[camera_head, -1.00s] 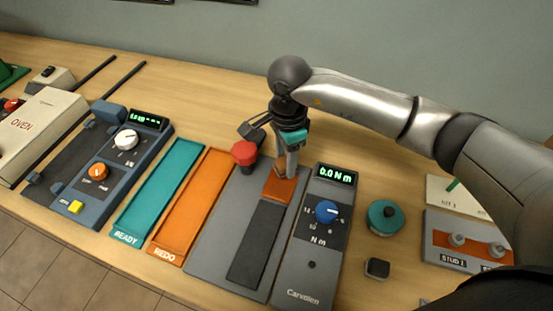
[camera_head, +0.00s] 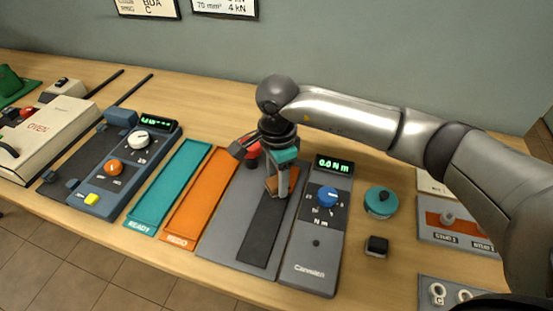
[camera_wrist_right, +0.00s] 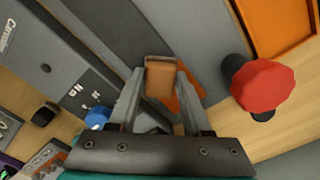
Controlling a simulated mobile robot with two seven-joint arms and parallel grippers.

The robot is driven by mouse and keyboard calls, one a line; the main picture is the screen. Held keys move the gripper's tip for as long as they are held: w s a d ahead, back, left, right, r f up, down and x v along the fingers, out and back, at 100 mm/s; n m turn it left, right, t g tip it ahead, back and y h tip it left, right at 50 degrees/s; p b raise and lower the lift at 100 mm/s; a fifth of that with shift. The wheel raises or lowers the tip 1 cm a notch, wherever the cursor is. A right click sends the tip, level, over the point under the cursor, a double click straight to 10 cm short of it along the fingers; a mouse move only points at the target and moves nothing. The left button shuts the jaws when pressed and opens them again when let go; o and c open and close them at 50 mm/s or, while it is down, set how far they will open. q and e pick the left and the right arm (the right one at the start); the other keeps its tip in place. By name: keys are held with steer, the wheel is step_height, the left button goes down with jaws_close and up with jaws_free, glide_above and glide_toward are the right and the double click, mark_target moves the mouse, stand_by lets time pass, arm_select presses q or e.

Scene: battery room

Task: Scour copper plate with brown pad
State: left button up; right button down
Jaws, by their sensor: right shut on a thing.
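My right gripper (camera_head: 277,190) is shut on the brown pad (camera_wrist_right: 160,80), a small block between its fingertips in the right wrist view. In the head view the gripper points down at the copper plate (camera_head: 291,178), and its fingers cover part of it. The copper plate also shows in the right wrist view (camera_wrist_right: 188,96), just behind the pad. The plate is at the far end of a dark strip (camera_head: 262,232) on a grey base (camera_head: 225,238). I cannot tell whether the pad touches the plate. My left gripper is not in view.
A red knob (camera_wrist_right: 265,86) stands close beside the gripper. The torque unit (camera_head: 310,262) with a blue dial is just right of the strip. An orange REDO tray (camera_head: 200,195) and a teal READY tray (camera_head: 170,185) lie to the left. A teal round pot (camera_head: 380,203) stands right.

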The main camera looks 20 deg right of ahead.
steer(key=r, duration=0.1)
steer(key=r+p, duration=0.1)
steer(key=r, duration=0.1)
steer(key=shift+w+d+r, duration=0.2)
steer(key=shift+w+r, duration=0.1)
steer(key=shift+r, duration=0.05)
steer(key=shift+r+p, duration=1.25)
steer(key=shift+r, duration=0.75)
